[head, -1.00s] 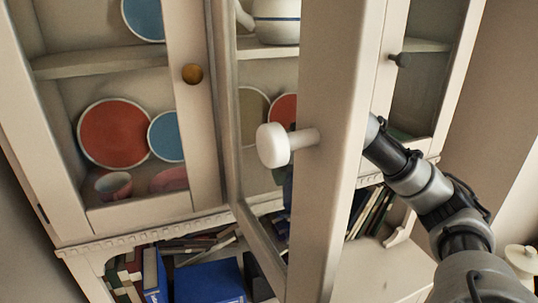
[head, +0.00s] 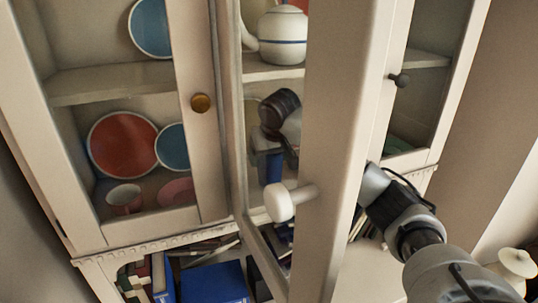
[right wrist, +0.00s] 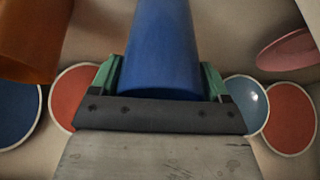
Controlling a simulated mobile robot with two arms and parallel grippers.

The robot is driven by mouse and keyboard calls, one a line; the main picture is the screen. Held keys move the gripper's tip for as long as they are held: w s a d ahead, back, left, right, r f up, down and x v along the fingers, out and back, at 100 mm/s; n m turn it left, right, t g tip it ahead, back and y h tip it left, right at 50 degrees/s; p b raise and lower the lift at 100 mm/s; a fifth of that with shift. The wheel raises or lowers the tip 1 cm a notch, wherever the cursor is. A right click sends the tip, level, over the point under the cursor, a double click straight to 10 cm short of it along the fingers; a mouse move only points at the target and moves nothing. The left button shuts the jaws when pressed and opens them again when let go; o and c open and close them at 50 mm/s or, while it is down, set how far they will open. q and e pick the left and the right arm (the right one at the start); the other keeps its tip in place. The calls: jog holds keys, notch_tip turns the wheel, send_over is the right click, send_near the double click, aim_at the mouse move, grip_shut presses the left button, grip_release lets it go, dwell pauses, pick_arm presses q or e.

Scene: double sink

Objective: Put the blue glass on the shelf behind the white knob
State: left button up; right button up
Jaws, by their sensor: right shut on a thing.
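The white knob (head: 281,203) is on the frame of an open glass-paned cabinet door (head: 340,130) that swings out toward me. My right arm comes in from the right and passes behind this door frame. Through the pane, my right gripper (head: 269,151) shows partly, with the blue glass (head: 272,168) at it, inside the cabinet opening. In the right wrist view, the gripper (right wrist: 163,85) is shut on the blue glass (right wrist: 163,45), with a green fingertip on each side. The shelf (head: 258,196) behind the knob is mostly hidden by the door. My left gripper is not in view.
A white teapot (head: 282,36) is on the upper shelf. An orange vessel (right wrist: 32,40) shows in the right wrist view. Blue books (head: 213,283) lie below.

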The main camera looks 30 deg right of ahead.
jog(key=shift+s+f, duration=0.1)
jog(key=shift+f, duration=0.6)
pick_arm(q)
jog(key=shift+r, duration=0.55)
pick_arm(e)
jog(key=shift+d, duration=0.1)
jog(key=shift+f, duration=0.2)
jog(key=o, duration=1)
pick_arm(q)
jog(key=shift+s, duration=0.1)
pick_arm(e)
jog(key=shift+r, duration=0.15)
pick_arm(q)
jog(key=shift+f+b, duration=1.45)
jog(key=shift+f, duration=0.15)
pick_arm(e)
jog(key=v, duration=1.2)
